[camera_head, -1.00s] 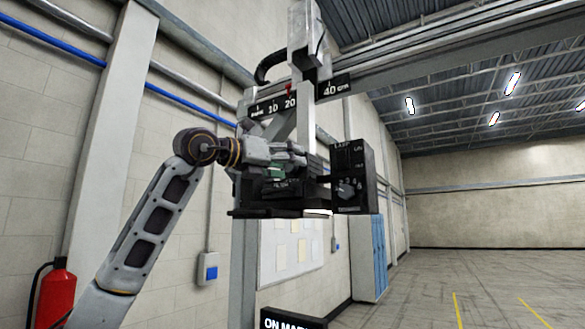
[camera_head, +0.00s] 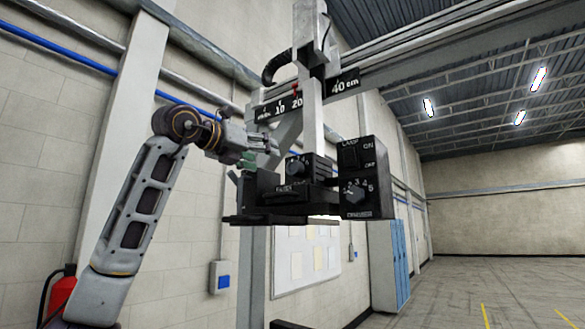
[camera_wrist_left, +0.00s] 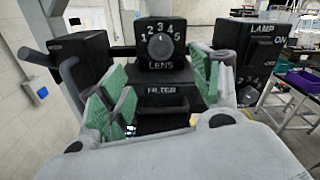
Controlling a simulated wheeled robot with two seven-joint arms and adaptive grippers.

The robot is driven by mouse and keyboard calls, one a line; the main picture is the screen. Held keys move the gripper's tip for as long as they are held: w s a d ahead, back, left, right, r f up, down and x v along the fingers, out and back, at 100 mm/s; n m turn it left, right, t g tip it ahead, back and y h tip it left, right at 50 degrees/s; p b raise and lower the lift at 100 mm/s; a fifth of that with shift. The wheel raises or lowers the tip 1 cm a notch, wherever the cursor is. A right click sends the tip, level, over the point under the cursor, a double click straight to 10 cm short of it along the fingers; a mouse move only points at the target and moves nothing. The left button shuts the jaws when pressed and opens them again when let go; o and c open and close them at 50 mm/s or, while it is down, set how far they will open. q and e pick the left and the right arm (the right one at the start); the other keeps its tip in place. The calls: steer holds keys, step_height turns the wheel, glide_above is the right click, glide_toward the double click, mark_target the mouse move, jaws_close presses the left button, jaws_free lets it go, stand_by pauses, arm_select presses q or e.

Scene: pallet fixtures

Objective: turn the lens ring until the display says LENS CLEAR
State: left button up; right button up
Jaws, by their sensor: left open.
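The lens ring is a round dark knob (camera_wrist_left: 161,46) on a black block, with numbers around it and LENS printed below, in the left wrist view. In the head view the lens ring (camera_head: 298,168) sits on top of the lamp head. Its pointer setting is too small to read surely. My left gripper (camera_head: 258,155) is left of the ring, apart from it. My right gripper is not in view.
A filter drawer (camera_wrist_left: 160,104) with a handle lies under the ring. A lamp box (camera_head: 362,180) with a switch and a second numbered knob (camera_head: 354,194) stands at right. The head hangs from a post (camera_head: 309,110) with a cm scale. A fire extinguisher (camera_head: 62,290) is lower left.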

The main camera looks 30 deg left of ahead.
mark_target(292, 166)
arm_select(q)
steer(key=w+p, duration=0.1)
steer(key=w, duration=0.3)
steer(key=w+p, duration=0.1)
steer(key=w, duration=0.4)
steer(key=w+d+p, duration=0.1)
steer(key=w, duration=0.4)
steer(key=shift+p, duration=0.4)
steer(key=shift+c, duration=0.4)
steer(key=shift+d, duration=0.1)
steer(key=c, duration=0.9)
